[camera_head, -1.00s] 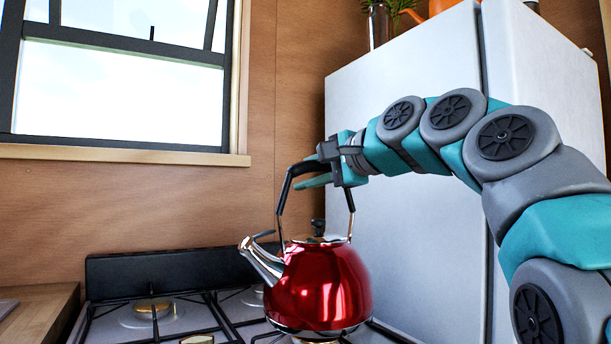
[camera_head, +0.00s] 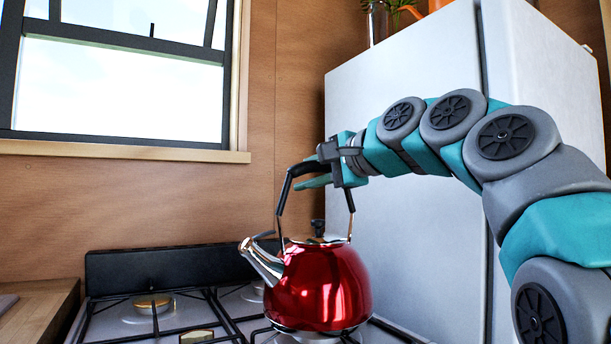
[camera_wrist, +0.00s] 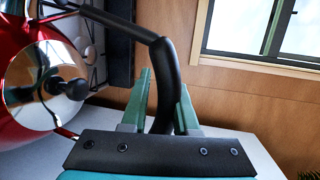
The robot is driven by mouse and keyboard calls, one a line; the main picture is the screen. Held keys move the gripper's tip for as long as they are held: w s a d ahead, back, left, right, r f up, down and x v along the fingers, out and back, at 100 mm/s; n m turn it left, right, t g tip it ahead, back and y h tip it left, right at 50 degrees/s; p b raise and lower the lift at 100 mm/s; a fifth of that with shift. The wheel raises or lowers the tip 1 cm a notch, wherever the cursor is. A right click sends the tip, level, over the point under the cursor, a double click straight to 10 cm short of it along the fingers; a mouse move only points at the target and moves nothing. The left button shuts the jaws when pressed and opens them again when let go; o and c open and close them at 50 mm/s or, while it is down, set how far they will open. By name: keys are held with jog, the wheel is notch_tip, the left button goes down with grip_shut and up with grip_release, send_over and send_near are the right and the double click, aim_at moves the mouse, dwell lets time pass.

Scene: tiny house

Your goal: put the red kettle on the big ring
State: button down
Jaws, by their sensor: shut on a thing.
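The red kettle (camera_head: 318,288) is upright over the right side of the stove, spout to the left. My gripper (camera_head: 310,176) is shut on the kettle's black arched handle. In the wrist view, my gripper's fingers (camera_wrist: 165,90) are on either side of the handle (camera_wrist: 168,75), with the red kettle body (camera_wrist: 14,38) at the left. A burner ring (camera_head: 318,338) shows partly under the kettle. I cannot tell whether the kettle touches the grate. Other rings are at back left (camera_head: 152,306), front left (camera_head: 197,337) and back right, partly hidden. Which ring is biggest is unclear.
The white fridge (camera_head: 405,190) stands close to the right, behind my arm. The stove's dark back panel (camera_head: 175,268) and wooden wall are behind. A wooden counter (camera_head: 38,308) is at the left. The left part of the stove is clear.

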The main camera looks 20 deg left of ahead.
jog(key=c, duration=1)
grip_release()
jog(key=shift+r, duration=0.15)
jog(key=o, duration=0.4)
jog(key=shift+f, duration=0.2)
